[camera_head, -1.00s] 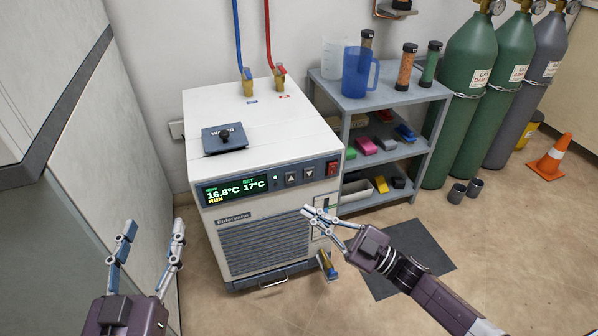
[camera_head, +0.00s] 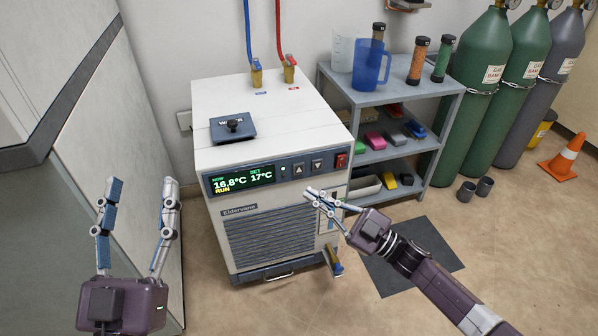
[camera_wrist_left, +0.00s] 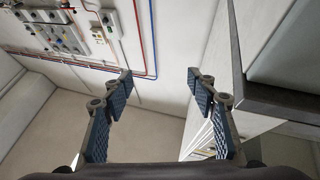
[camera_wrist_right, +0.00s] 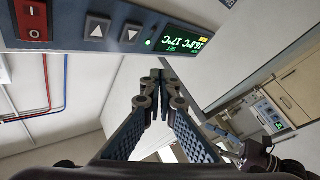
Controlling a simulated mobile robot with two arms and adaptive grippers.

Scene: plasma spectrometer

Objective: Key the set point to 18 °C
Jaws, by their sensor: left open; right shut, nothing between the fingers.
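The white chiller (camera_head: 262,128) stands on the floor with a dark panel across its upper front. Its green display (camera_head: 242,180) reads NOW 16.8°C, SET 17°C and RUN. The up-arrow button (camera_head: 298,170) and the down-arrow button (camera_head: 317,165) sit right of the display. The right wrist view also shows the up-arrow button (camera_wrist_right: 97,28) and the down-arrow button (camera_wrist_right: 130,33). My right gripper (camera_head: 309,192) is shut and empty, in front of the chiller just below the buttons, apart from them. My left gripper (camera_head: 142,182) is open and empty, left of the chiller.
A red power switch (camera_head: 341,160) is right of the buttons. A black-knobbed plate (camera_head: 233,128) lies on the chiller top, with blue and red hoses behind. A grey shelf (camera_head: 395,97) with a blue jug (camera_head: 370,68) stands to the right. Gas cylinders (camera_head: 478,62) stand beyond.

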